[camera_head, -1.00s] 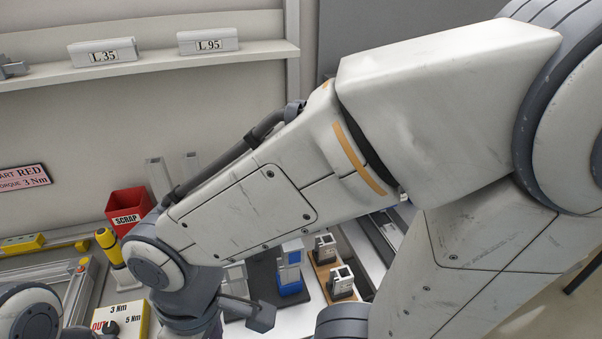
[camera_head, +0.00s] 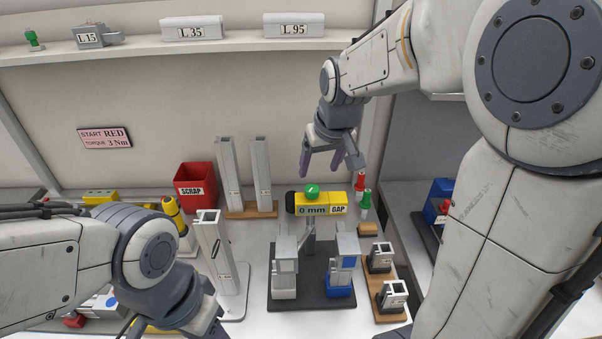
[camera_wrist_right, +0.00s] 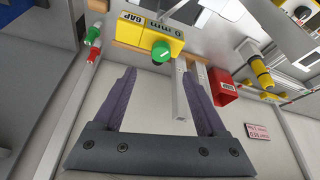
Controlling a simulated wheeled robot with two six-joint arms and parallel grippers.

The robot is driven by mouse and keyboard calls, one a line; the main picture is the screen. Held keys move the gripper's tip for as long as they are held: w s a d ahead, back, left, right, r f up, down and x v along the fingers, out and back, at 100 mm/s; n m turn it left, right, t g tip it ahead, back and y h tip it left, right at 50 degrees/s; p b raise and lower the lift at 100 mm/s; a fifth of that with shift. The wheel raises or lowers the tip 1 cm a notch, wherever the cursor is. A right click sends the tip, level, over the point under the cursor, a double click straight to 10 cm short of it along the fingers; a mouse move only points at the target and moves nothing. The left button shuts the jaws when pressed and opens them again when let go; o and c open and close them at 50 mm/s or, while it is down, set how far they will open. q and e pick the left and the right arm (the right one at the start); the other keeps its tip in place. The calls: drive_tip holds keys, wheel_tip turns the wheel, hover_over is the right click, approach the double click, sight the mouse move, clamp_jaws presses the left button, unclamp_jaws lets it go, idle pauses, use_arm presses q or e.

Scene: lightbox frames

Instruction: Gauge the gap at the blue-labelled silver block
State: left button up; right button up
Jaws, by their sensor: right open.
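The silver block with a blue label (camera_head: 345,258) stands upright in a blue base on a dark mat (camera_head: 312,300). A similar silver block (camera_head: 285,265) with a pale base stands left of it. A yellow gauge (camera_head: 322,205) marked 0 mm GAP, with a green knob, is on a stand behind the blocks; it also shows in the right wrist view (camera_wrist_right: 150,35). My right gripper (camera_head: 335,166) is open and empty above and behind the gauge; its fingers show in the right wrist view (camera_wrist_right: 158,75). My left gripper (camera_head: 205,325) is at the bottom edge, its fingers mostly cut off.
A red SCRAP bin (camera_head: 196,186) and upright silver profiles (camera_head: 230,175) stand at the back. A red-and-green piece (camera_head: 364,200) is right of the gauge. Small blocks sit on a wooden tray (camera_head: 385,300). A tall profile (camera_head: 222,265) stands left of the mat.

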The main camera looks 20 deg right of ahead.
sight(312, 187)
drive_tip(key=p+x, duration=0.1)
drive_tip(key=x, duration=0.8)
drive_tip(key=shift+s, duration=0.15)
clamp_jaws()
drive_tip(key=shift+r, duration=0.1)
idle(0.9)
